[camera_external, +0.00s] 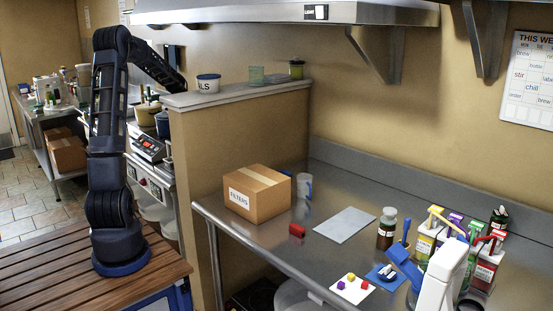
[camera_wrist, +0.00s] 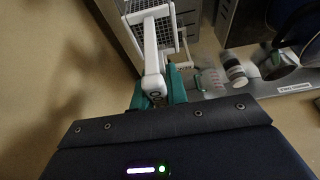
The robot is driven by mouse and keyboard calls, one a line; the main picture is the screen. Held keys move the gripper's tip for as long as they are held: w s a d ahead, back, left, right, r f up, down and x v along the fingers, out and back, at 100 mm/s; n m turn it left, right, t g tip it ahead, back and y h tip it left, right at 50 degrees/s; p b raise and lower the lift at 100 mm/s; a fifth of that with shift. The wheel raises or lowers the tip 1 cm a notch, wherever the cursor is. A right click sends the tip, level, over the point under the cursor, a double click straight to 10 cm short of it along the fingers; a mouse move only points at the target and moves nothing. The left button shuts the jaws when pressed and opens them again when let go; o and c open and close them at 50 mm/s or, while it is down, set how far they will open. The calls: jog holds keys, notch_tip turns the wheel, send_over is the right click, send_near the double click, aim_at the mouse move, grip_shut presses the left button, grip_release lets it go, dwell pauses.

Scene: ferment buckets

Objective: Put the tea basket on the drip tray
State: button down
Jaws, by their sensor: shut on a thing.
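In the wrist view my gripper (camera_wrist: 157,90) has its teal fingers shut on the white handle of the tea basket (camera_wrist: 150,10). The basket has a white frame and dark mesh sides, and its far end runs out of the top of the picture. In the external view my arm reaches over behind the partition, and my gripper and the basket are hidden there. I cannot tell for certain which thing is the drip tray; a flat pale grey sheet (camera_external: 345,224) lies on the steel table.
The steel table holds a filters box (camera_external: 257,193), a brown bottle (camera_external: 387,228) and several coloured packs at the right.

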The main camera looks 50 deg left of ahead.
notch_tip(320, 180, down, 12)
jog(key=shift+f, duration=0.1)
dwell(0.5)
jog(key=c, duration=1.4)
grip_release()
jog(key=shift+f, duration=0.1)
jog(key=v, duration=1.2)
jog(key=shift+r, duration=0.25)
